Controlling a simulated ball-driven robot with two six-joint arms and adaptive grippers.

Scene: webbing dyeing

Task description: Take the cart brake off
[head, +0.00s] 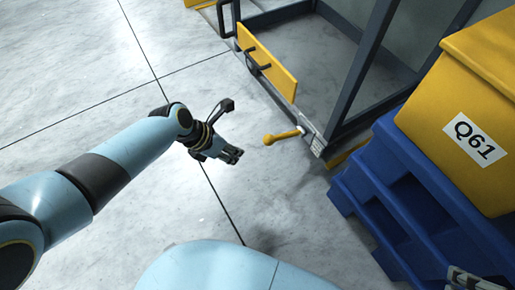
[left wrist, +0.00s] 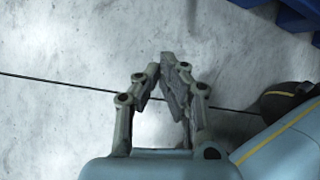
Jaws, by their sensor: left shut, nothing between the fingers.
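The cart (head: 368,62) has a dark frame and stands at the upper right of the head view. A yellow lever with a round knob (head: 283,137), likely the cart brake, sticks out to the left from the cart's near corner. My left gripper (head: 236,155) is shut and empty, to the left of the knob and apart from it. In the left wrist view the left gripper (left wrist: 160,75) has its fingertips close together over bare floor; the lever does not show there. A small part of my right gripper (head: 466,279) seems to show at the lower right corner; its fingers are unclear.
A yellow bin (head: 462,95) labelled Q61 sits on a blue stand (head: 405,190) at the right, close to the cart's near corner. A yellow panel with a dark handle (head: 267,65) is on the cart's left side. The grey floor (head: 75,60) at left is clear.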

